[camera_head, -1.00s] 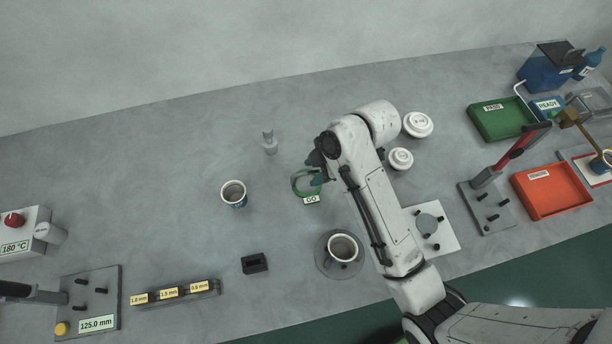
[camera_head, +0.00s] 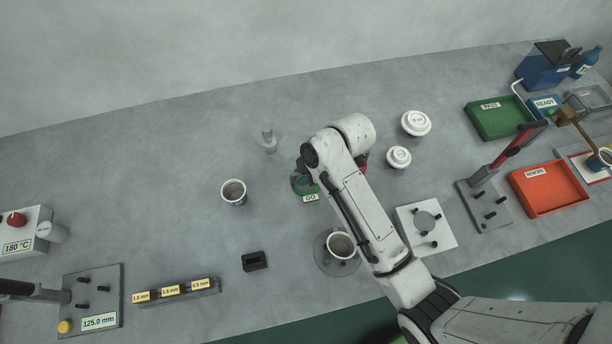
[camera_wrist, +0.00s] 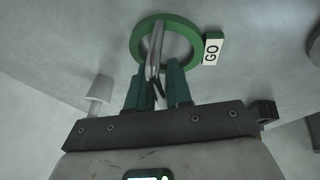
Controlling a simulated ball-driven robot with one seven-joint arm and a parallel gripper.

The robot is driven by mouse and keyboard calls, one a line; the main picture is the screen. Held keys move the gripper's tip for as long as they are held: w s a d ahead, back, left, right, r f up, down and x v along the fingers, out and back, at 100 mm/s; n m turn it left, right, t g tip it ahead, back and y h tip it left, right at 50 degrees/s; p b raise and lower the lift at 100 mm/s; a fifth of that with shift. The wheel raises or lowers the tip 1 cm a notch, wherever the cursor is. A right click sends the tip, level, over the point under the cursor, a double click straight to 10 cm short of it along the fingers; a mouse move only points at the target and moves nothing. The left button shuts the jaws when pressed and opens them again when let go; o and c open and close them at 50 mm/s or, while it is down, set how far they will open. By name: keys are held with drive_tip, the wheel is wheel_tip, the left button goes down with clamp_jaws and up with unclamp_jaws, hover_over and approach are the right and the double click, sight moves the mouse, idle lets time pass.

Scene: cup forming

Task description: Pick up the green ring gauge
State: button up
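The green ring gauge (camera_head: 297,190) lies on the grey table, its white GO tag at the lower right; my gripper (camera_head: 303,178) and wrist partly cover it in the head view. In the wrist view the ring (camera_wrist: 140,38) appears just beyond the fingertips, GO tag to its right. My gripper (camera_wrist: 157,72) has its two teal fingers apart, with a gap between them. A narrow grey metallic piece (camera_wrist: 156,45) shows between the fingers and across the ring; I cannot tell what it is. I cannot tell whether the fingers touch the ring.
A cup (camera_head: 234,192) stands left of the ring and a grey post (camera_head: 268,141) behind it. Another cup (camera_head: 341,245) sits on a round base in front. A red object (camera_head: 362,162) shows partly behind my arm.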

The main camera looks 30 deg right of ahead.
clamp_jaws()
drive_tip(key=shift+r, duration=0.1)
